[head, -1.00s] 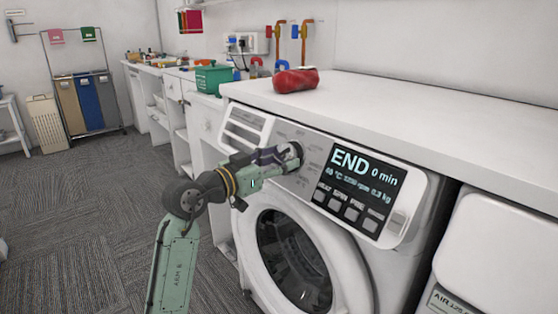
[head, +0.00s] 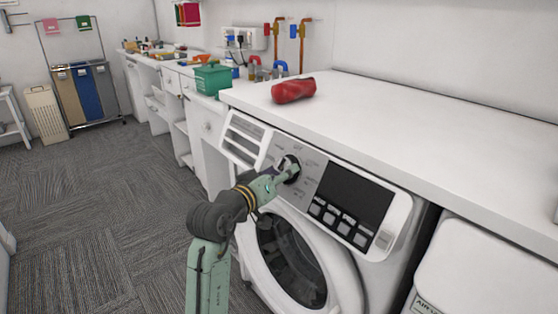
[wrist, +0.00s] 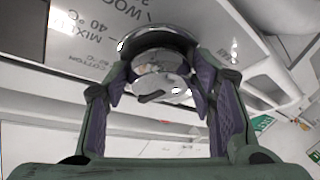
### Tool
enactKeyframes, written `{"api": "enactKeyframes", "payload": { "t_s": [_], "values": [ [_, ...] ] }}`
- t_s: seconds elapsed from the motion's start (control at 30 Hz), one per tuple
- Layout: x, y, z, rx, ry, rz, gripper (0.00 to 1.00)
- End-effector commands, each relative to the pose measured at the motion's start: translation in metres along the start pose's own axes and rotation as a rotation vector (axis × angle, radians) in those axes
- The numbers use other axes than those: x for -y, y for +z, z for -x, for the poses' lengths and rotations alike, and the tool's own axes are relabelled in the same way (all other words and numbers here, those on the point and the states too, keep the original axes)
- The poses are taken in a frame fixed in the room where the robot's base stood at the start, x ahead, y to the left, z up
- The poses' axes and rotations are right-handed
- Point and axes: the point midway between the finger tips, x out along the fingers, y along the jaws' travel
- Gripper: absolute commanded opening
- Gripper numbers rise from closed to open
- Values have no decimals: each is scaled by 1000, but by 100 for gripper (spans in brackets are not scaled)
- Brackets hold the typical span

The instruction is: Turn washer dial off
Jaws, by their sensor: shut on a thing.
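The white washer (head: 268,228) stands under the counter, its round door shut. Its dial (head: 289,163) is on the front panel, left of the display (head: 353,194), which is dark. My gripper (head: 286,174) is at the dial, its fingers closed around it. In the wrist view the shiny round dial (wrist: 160,75) sits between the two purple-padded fingers of my gripper (wrist: 160,95). Printed labels such as "MIX", "WOO" and "COTTON" show on the panel beside it. The dial's pointer position cannot be made out.
A red rolled item (head: 293,90) lies on the white counter (head: 420,125) above the washer. A green basket (head: 212,79) stands farther back. A second white appliance (head: 490,270) is at the right. The carpet (head: 110,200) at the left is clear.

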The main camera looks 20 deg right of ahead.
Motion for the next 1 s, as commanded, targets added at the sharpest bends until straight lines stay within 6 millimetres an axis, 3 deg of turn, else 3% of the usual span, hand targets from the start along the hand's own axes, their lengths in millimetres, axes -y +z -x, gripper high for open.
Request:
{"api": "enactKeyframes", "payload": {
  "t_s": [0.33, 0.87, 0.9, 1.0],
  "values": [
    [-4, -3, 0, 7, -65, 130, 23],
    [-3, -2, 0, 5, -78, 152, 23],
    [-3, -2, 0, 5, -78, 152, 52],
    [-3, -2, 0, 6, -78, 152, 59]
  ]
}}
